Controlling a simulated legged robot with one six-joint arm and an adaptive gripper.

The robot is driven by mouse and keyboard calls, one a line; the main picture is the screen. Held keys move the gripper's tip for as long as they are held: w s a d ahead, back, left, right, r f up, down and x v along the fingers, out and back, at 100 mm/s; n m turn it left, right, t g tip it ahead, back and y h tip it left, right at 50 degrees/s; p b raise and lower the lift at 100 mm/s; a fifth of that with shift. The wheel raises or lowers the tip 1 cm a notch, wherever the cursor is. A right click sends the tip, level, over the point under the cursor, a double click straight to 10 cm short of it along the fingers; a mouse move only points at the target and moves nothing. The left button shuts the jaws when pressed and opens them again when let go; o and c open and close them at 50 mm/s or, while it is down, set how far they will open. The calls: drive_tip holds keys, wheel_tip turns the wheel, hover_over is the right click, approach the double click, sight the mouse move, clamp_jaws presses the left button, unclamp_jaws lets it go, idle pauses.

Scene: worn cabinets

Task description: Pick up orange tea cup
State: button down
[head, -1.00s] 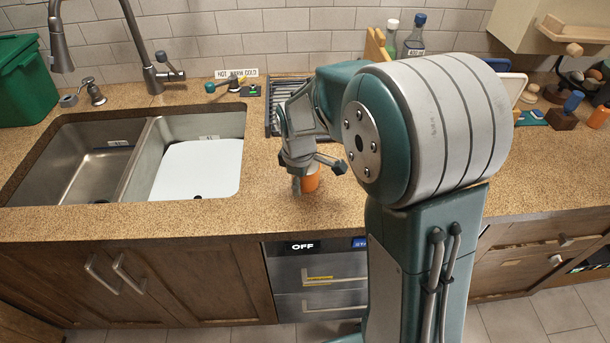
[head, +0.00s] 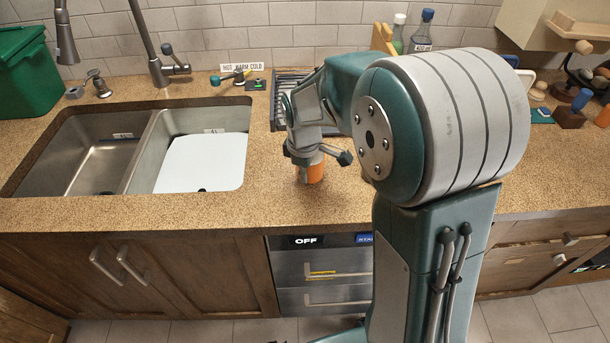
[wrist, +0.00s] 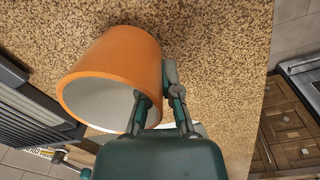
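The orange tea cup (wrist: 128,55) has a pale inside, and its open rim faces the camera in the wrist view. In the head view the cup (head: 316,170) stands on the counter near its front edge, partly hidden by my gripper (head: 304,172). In the wrist view my gripper (wrist: 158,92) straddles the cup's right wall. One finger goes inside the rim, and its tip is hidden by the wall. The other lies along the outside. The fingers are close together and appear shut on the wall. I see no gap under the cup in the head view.
A double sink (head: 140,150) with a white board in it lies to the left. A dish rack (head: 290,88) stands behind the cup, close to it in the wrist view. Bottles (head: 421,30) stand at the back wall. The counter (head: 255,190) left of the cup is clear.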

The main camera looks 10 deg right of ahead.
drive_tip(key=s+d+r, duration=0.8)
drive_tip(key=d+r, duration=0.3)
drive_tip(key=shift+s+r, duration=0.35)
drive_tip(key=shift+r, duration=0.05)
idle(0.6)
wheel_tip(320, 180, up, 20)
idle(1.4)
idle(0.3)
